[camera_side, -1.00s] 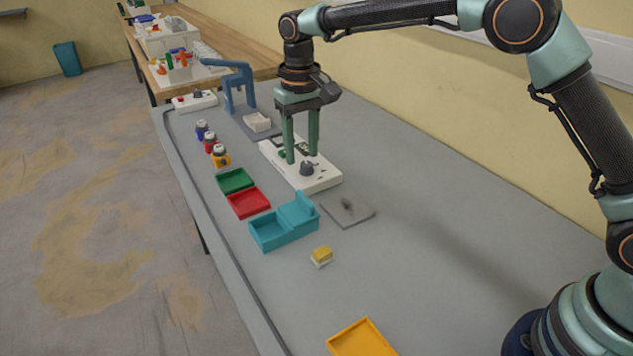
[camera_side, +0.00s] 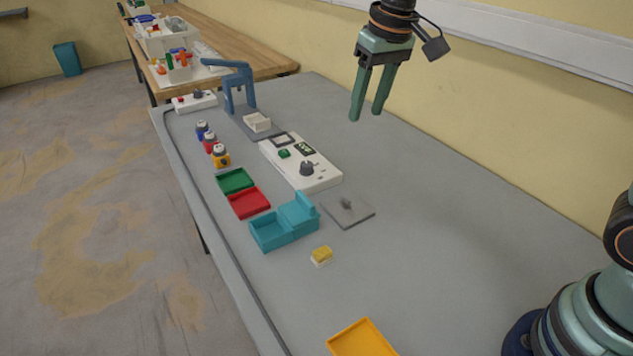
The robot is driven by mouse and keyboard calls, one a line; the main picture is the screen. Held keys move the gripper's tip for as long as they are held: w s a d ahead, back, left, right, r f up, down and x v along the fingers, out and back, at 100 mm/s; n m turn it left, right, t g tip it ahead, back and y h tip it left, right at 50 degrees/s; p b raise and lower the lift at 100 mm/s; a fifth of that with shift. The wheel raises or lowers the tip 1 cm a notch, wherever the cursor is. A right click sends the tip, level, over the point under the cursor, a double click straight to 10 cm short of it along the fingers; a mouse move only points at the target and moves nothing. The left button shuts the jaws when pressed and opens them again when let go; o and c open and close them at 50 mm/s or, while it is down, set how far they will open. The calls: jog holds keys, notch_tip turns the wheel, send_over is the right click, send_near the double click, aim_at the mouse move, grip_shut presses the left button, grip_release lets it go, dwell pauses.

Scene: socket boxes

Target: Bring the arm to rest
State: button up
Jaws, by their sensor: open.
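My gripper (camera_side: 367,118) is open and empty. It hangs high above the right part of the grey table (camera_side: 430,250), with its two green fingers pointing down and apart. It touches nothing. Most of my arm is out of the picture above; my base shows at the lower right.
A white box (camera_side: 300,165) with a dark knob, a grey plate (camera_side: 347,208), a teal box (camera_side: 285,225), red tray (camera_side: 249,202), green tray (camera_side: 234,181), yellow block (camera_side: 322,255), orange tray (camera_side: 361,340) and blue frame (camera_side: 238,88) stand on the table. Its right side is clear.

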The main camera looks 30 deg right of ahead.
jog(key=s+d+t, duration=0.1)
jog(key=s+d, duration=0.3)
jog(key=s, duration=0.3)
jog(key=s+d+f+t, duration=0.1)
jog(key=s+d+t, duration=0.1)
jog(key=s, duration=0.5)
jog(key=shift+s+d+f, duration=0.15)
jog(key=shift+d+f, duration=0.15)
jog(key=shift+d, duration=0.55)
